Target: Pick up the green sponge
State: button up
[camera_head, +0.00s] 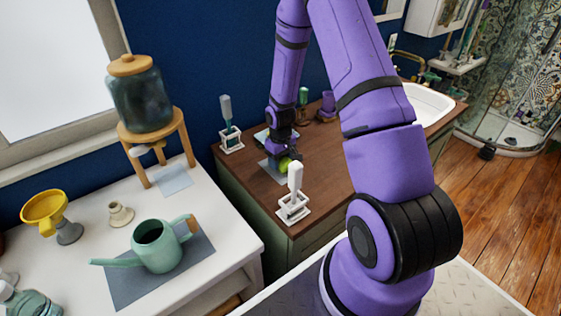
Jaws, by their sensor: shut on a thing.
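The green sponge (284,163) is a small yellow-green piece at the tip of my gripper (284,156), over the left part of the brown wooden counter (238,178). My gripper reaches down from above and is shut on the sponge. A grey mat (269,172) lies just under and beside it. The gripper's fingers are dark and small here, and I cannot tell whether the sponge touches the mat. My arm hides part of the counter to the right.
A white-handled brush in a holder (293,205) stands close in front of the gripper. A grey-handled brush in a holder (230,138) stands behind left. A green-handled tool (303,98) and purple cup (328,103) stand behind. A teal watering can (158,246) is on the white table (215,268).

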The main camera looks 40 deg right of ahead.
jog(key=shift+r, duration=0.75)
jog(key=shift+s+d+r, duration=0.15)
jog(key=shift+s+r, duration=0.05)
jog(key=shift+r, duration=0.3)
jog(key=shift+s+d+r, duration=0.1)
jog(key=shift+s+r, duration=0.05)
jog(key=shift+r, duration=0.3)
jog(key=s+d, duration=0.2)
jog(key=s, duration=0.2)
jog(key=s+d+r, duration=0.1)
jog(key=s+d, duration=0.2)
jog(key=s, duration=0.1)
jog(key=s+d, duration=0.3)
jog(key=s, duration=0.1)
jog(key=shift+s+d+r, duration=0.1)
jog(key=shift+s+r, duration=0.05)
jog(key=shift+s, duration=0.2)
